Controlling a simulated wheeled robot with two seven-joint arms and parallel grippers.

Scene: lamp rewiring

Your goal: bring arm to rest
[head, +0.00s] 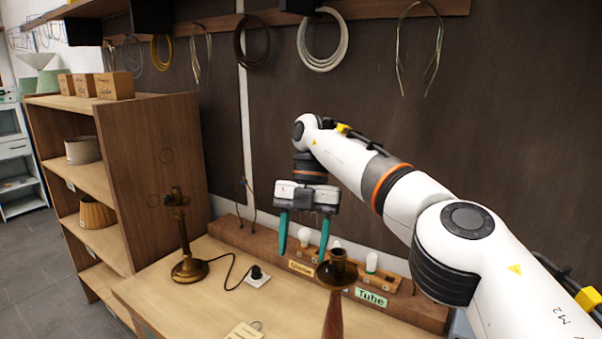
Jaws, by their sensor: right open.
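My right arm reaches in from the right side of the head view. A brass lamp stand (186,240) stands upright on the bench left of the gripper. A dark, wooden-handled lamp part (335,300) stands in front of the rack, near the right fingertip. My left gripper is not in view.
The bulb rack (228,229) runs along the back of the workbench (200,313), with a green "Tube" label (371,298). A cord runs from the lamp to a white socket (257,277). A shelf unit (155,165) stands at the left. Wire coils (323,62) hang on the wall.

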